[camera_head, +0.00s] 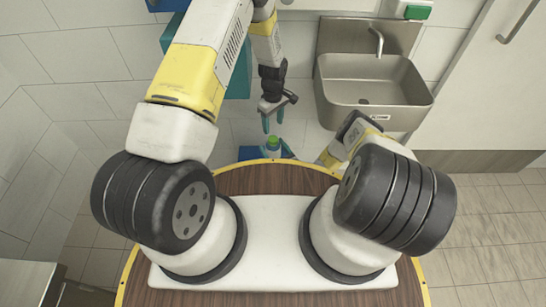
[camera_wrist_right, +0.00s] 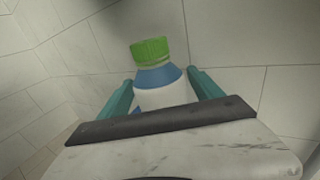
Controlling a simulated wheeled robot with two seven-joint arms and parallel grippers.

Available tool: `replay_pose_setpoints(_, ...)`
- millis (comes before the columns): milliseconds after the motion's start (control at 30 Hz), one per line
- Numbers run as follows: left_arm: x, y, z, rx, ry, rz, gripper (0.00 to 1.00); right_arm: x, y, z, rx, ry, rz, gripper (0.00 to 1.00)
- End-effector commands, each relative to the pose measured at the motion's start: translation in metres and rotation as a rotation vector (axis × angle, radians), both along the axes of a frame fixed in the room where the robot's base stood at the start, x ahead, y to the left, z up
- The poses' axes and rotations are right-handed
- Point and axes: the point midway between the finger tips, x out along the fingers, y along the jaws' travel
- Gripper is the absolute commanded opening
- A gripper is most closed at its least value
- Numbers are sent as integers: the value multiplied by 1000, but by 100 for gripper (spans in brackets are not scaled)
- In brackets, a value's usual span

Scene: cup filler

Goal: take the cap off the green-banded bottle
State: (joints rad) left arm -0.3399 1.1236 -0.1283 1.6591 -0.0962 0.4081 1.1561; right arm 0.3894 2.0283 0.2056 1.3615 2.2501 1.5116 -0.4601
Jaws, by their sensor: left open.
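The bottle (camera_wrist_right: 163,96) has a ribbed green cap (camera_wrist_right: 151,48), a blue shoulder and a white body in the right wrist view; I see no separate green band. The teal fingers of my right gripper (camera_wrist_right: 163,92) lie against both sides of its body, and the cap stands clear above them. In the head view the bottle's green top (camera_head: 273,144) shows just beyond my base, its lower part hidden. My left gripper (camera_head: 272,120) is open and empty, pointing down just above the cap, apart from it. The cap is on the bottle.
A steel sink (camera_head: 372,88) with a tap is on the wall at the back right. A teal box-like object (camera_head: 238,70) is behind my left arm. A green-and-white item (camera_head: 414,11) is above the sink. Tiled floor is free at the right.

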Motion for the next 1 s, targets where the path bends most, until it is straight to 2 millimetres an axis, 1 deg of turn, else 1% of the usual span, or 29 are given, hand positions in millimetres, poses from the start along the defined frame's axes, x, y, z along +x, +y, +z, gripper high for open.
replay_pose_setpoints(33, 0, 0, 0, 0, 0, 0, 56, 0, 0, 0, 0, 0, 0, 63)
replay_pose_setpoints(167, 0, 0, 0, 0, 0, 0, 56, 0, 0, 0, 0, 0, 0, 37)
replay_pose_setpoints(200, 0, 0, 0, 0, 0, 0, 56, 0, 0, 0, 0, 0, 0, 29)
replay_pose_setpoints(267, 0, 0, 0, 0, 0, 0, 56, 0, 0, 0, 0, 0, 0, 18)
replay_pose_setpoints(300, 0, 0, 0, 0, 0, 0, 56, 0, 0, 0, 0, 0, 0, 10)
replay_pose_setpoints(333, 0, 0, 0, 0, 0, 0, 56, 0, 0, 0, 0, 0, 0, 4)
replay_pose_setpoints(367, 0, 0, 0, 0, 0, 0, 56, 0, 0, 0, 0, 0, 0, 0)
replay_pose_setpoints(567, 0, 0, 0, 0, 0, -22, 56, 0, 0, 0, 0, 0, 0, 0)
replay_pose_setpoints(667, 0, 0, 0, 1, 1, -102, 56, 0, 0, 0, 0, 0, 0, 0)
replay_pose_setpoints(767, 0, 0, 0, 1, 1, -246, 56, 0, 0, 0, 0, 0, 0, 0)
replay_pose_setpoints(1000, -1, 0, -1, 1, 4, -727, 56, 0, 0, 0, 0, 1, 0, 0)
